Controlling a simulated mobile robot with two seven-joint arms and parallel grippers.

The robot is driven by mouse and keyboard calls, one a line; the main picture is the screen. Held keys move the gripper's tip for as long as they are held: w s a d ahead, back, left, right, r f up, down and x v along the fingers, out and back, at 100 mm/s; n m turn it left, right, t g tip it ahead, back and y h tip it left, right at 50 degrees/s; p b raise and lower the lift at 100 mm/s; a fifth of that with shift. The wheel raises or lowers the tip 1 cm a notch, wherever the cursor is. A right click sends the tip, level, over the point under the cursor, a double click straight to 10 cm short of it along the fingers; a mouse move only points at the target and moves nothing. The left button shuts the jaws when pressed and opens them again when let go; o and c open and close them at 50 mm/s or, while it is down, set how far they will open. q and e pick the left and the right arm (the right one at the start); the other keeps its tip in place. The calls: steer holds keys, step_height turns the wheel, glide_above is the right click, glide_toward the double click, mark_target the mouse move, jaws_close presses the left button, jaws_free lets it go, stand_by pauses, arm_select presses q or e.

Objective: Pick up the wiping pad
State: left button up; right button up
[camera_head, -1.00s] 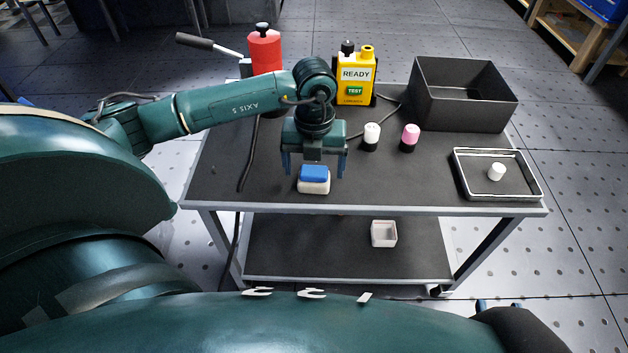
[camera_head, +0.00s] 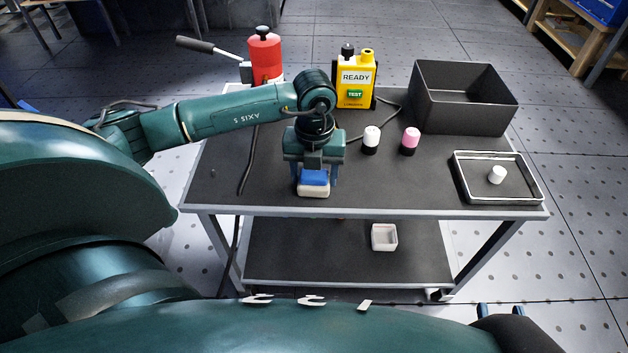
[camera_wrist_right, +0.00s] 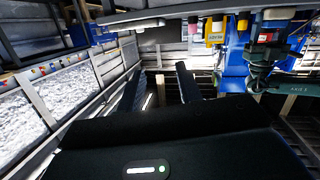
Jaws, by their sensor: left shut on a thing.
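The wiping pad (camera_head: 314,190), blue on top and white below, is near the front edge of the dark cart top in the head view. My left gripper (camera_head: 314,180) points down over it, with its fingers shut on the pad's two sides. The pad appears to be still at the cart top; I see no clear gap under it. My right gripper (camera_head: 498,309) shows only as fingertips at the bottom right, away from the cart. In the right wrist view its two fingers (camera_wrist_right: 160,88) stand apart with nothing between them.
Behind the pad stand a red bottle (camera_head: 265,55), a yellow tester (camera_head: 355,78), a white-capped bottle (camera_head: 371,140) and a pink-capped bottle (camera_head: 410,141). A white box (camera_head: 384,237) sits on the lower shelf.

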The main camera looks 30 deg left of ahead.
arm_select(q)
step_height(320, 180, up, 9)
steer(key=shift+r+p, duration=0.15)
steer(key=shift+p, duration=1.05)
steer(key=shift+r, duration=0.4)
arm_select(e)
steer(key=shift+s+d+m+g+h, duration=0.25)
steer(key=shift+s+g+h, duration=0.2)
steer(key=shift+g, duration=0.45)
arm_select(q)
steer(key=o, duration=0.5)
steer(key=c, duration=0.3)
steer(key=shift+c, duration=0.2)
